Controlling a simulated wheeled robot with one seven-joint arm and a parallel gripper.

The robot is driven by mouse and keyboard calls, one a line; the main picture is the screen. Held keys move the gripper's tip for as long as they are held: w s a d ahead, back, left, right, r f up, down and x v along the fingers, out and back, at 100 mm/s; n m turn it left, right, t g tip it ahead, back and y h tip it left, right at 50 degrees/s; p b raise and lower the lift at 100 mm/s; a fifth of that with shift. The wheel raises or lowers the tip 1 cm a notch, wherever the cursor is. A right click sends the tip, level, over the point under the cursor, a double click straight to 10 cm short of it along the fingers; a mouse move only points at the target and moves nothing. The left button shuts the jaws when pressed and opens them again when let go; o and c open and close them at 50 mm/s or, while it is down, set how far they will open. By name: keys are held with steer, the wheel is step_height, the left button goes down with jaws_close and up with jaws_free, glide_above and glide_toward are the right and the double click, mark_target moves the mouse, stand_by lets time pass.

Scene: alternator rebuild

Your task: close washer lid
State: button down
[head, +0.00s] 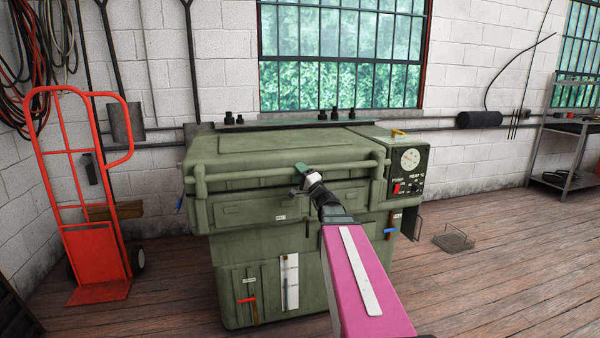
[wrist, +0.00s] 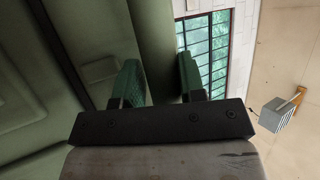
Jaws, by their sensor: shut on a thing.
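The green washer (head: 250,255) stands on the floor in the middle of the head view. Its lid (head: 230,150) lies level or nearly so over the top; I cannot tell whether it is fully seated. A thick green handle bar (head: 245,182) runs along the lid's front edge. My gripper (head: 302,178) is at the middle of this bar. In the wrist view the bar (wrist: 154,45) passes between my two green fingers (wrist: 160,80), which are shut on it. The fingertips are partly hidden in the head view.
A control panel (head: 409,170) with a dial and red switch is at the washer's right. A red hand truck (head: 95,240) stands at the left. The wooden floor (head: 500,280) at front right is clear.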

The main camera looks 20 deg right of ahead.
steer(key=c, duration=0.8)
jaws_free()
steer(key=shift+w+f, duration=0.25)
steer(key=shift+f, duration=0.25)
steer(key=shift+r, duration=0.1)
steer(key=shift+r, duration=0.1)
steer(key=shift+s, duration=0.1)
steer(key=v, duration=1)
steer(key=shift+s+d, duration=0.25)
steer(key=shift+s, duration=0.05)
steer(key=shift+a, duration=0.1)
